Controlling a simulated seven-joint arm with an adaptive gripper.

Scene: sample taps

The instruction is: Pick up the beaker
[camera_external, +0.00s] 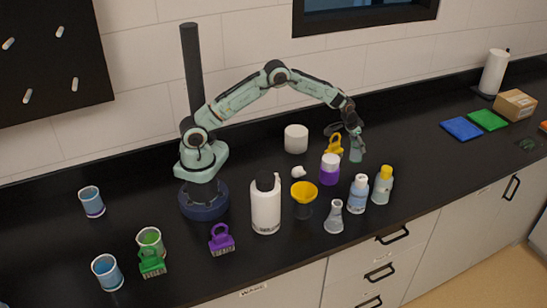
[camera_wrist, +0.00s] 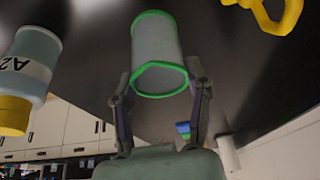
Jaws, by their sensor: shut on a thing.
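The beaker (camera_wrist: 158,45) is a grey, translucent cylinder with a green rim at each end, between my two fingers in the wrist view. My gripper (camera_wrist: 161,82) is shut on it, one finger on each side near the beaker's lower end in that picture. In the external view my gripper (camera_external: 354,132) reaches down at the counter's right-middle, and the pale beaker (camera_external: 356,153) shows small beneath it. I cannot tell whether the beaker touches the counter.
A yellow-handled thing (camera_external: 334,146) stands close left of the beaker. A purple-and-white jar (camera_external: 330,170) and a yellow-capped bottle (camera_external: 382,185) stand nearer the front edge. A white cylinder (camera_external: 296,139) stands further left. The counter (camera_external: 430,165) right of my gripper is mostly clear.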

